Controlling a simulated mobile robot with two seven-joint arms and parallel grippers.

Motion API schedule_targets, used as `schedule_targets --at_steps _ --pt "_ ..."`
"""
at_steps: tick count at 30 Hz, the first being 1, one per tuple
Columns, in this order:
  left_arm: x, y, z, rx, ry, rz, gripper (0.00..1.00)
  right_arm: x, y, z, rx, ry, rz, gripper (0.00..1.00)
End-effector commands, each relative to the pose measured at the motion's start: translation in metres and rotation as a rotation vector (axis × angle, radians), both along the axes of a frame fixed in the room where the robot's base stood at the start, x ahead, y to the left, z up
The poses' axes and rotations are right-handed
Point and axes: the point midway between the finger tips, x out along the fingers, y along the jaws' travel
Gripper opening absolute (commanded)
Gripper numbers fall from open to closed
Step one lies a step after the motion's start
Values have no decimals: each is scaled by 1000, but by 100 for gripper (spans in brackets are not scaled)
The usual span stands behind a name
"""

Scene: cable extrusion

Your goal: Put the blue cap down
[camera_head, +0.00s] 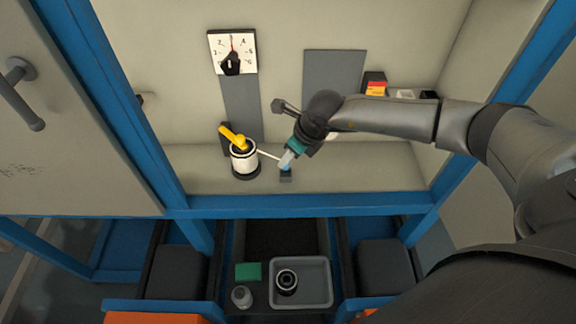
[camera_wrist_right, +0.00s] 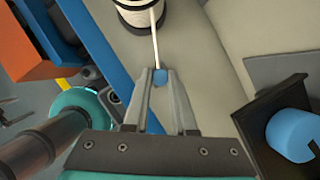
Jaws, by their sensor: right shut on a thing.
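My right gripper (camera_head: 287,163) reaches in from the right over the pale ledge, close to a white round pot. In the right wrist view its two fingers (camera_wrist_right: 158,78) are shut on a small blue cap (camera_wrist_right: 160,77). A thin white rod or strand (camera_wrist_right: 154,38) runs from the pot's side to the cap between the fingertips. In the head view the cap is only a tiny blue spot above a small dark block (camera_head: 286,177); I cannot tell whether they touch. My left gripper is not in view.
The white pot (camera_head: 244,160) with a yellow handle (camera_head: 234,138) stands left of my gripper. A larger blue cylinder (camera_wrist_right: 290,135) sits in a dark holder at the right of the wrist view. A grey tray (camera_head: 316,283) lies below, beyond the blue frame bar (camera_head: 330,204).

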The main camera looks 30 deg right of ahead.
Motion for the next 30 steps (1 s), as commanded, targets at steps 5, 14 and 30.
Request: schedule_targets --at_steps 5,14,30 --pt "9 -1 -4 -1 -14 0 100 -1 0 -26 -2 5 0 0" --pt "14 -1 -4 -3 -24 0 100 -1 0 -35 -1 2 1 0" --pt "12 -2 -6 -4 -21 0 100 -1 0 -37 -1 2 1 55"
